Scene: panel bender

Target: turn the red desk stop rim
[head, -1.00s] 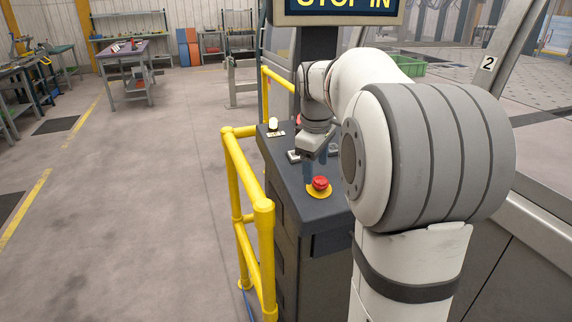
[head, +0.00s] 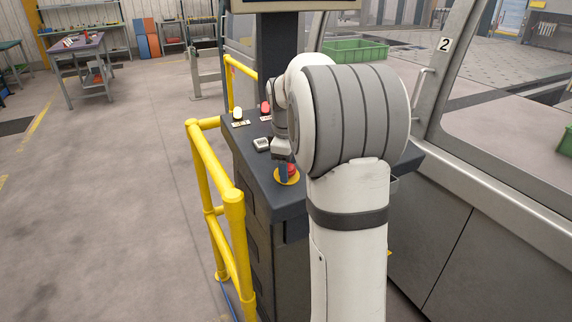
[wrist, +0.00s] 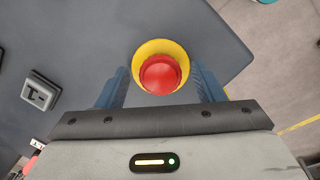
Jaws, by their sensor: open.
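The red desk stop (wrist: 160,74) is a round red mushroom button on a yellow disc, on the dark top of the desk (wrist: 200,28). In the head view the red stop (head: 291,169) is partly hidden by my gripper and arm. My gripper (wrist: 158,82) is open, with one blue finger on each side of the stop in the wrist view. The fingers look apart from the red rim; how deep they reach beside it I cannot tell. In the head view my gripper (head: 282,168) is over the stop from above.
A grey square switch (head: 261,144), a white lamp (head: 238,114) and a red lamp (head: 265,108) stand farther back on the desk. A yellow guard rail (head: 234,200) runs along its left side. A machine with windows is at right.

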